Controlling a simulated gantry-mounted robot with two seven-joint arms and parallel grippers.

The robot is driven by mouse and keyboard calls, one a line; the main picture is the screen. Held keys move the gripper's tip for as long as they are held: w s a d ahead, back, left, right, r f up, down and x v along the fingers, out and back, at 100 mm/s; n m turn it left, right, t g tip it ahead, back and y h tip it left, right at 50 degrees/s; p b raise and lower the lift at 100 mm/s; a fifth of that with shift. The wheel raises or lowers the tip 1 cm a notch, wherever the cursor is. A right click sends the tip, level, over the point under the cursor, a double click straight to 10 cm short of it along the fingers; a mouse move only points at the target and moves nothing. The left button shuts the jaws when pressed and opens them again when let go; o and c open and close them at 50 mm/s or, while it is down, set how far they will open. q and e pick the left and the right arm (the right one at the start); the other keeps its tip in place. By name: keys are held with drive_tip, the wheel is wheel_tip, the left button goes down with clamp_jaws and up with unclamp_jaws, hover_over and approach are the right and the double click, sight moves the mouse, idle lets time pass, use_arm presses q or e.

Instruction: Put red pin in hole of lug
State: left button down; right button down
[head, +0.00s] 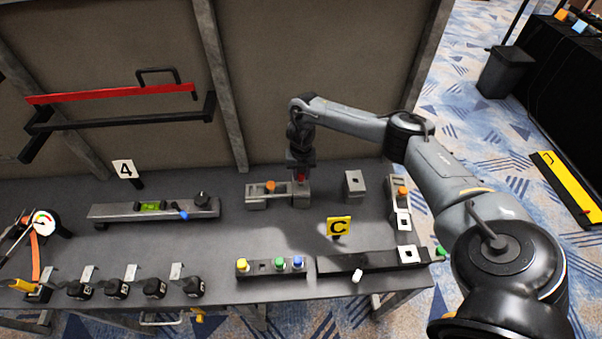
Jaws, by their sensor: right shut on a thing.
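My right gripper (300,168) points down over the back middle of the grey table. It is shut on a small red pin (300,178), of which only a little shows below the fingers. Directly beneath is the grey block end of a metal bracket (301,197), which has an orange knob (270,187) to its left. I cannot tell whether the pin's tip is in a hole there or just above it. A separate grey lug-like block with a dark square hole (355,184) stands to the right. My left gripper is not in view.
A yellow "C" sign (339,227) stands in front of the bracket. A bracket with an orange knob (402,193) is at the right edge. A level bar (153,208) lies left, a button strip (271,265) in front. Bare table lies between them.

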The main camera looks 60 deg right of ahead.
drive_tip(key=shift+f+b, duration=0.3)
drive_tip(key=shift+f, duration=0.2)
drive_tip(key=shift+f, duration=0.25)
idle(0.4)
drive_tip(key=c, duration=0.8)
unclamp_jaws()
drive_tip(key=shift+o, duration=0.5)
drive_tip(key=o, duration=0.4)
